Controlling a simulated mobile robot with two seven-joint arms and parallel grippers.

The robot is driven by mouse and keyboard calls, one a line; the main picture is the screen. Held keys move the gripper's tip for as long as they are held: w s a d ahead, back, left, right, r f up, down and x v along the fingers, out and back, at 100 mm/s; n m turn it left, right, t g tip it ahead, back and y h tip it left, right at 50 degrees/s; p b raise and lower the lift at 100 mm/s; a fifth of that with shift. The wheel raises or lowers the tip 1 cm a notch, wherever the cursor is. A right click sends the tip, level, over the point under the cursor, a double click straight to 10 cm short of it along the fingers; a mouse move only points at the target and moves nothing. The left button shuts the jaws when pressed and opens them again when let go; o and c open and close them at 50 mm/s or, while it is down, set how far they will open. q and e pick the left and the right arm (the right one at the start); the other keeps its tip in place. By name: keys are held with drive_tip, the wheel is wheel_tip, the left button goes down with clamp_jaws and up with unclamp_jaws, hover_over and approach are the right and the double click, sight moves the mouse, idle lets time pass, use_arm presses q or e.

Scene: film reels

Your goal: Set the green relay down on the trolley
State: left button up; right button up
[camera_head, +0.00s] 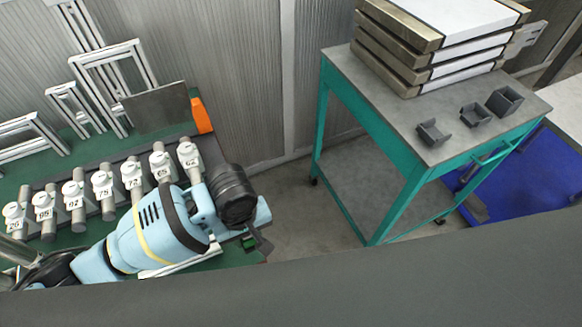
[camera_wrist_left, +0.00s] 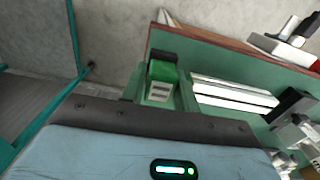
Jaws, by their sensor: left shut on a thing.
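The green relay (camera_head: 249,243) is small and partly hidden by my arm in the head view. In the left wrist view the green relay (camera_wrist_left: 162,72) shows a green body, a dark end and a pale lower face. My left gripper (camera_head: 256,245) is shut on it, by the right end of the green bench; the left gripper also shows in the wrist view (camera_wrist_left: 161,85). The trolley (camera_head: 375,88) has a grey top and teal frame and stands to the right, apart from the gripper. My right gripper is not in view.
A stack of flat cases (camera_head: 435,45) covers the trolley's back. The bench (camera_head: 205,262) carries a row of numbered grey cylinders (camera_head: 103,185). A blue mat (camera_head: 520,185) lies on the right.

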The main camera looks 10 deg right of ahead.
use_arm(q)
drive_tip(key=w+a+r+m, duration=0.3)
drive_tip(key=a+r, duration=1.2)
drive_tip(key=a, duration=0.1)
drive_tip(key=shift+a+r, duration=0.2)
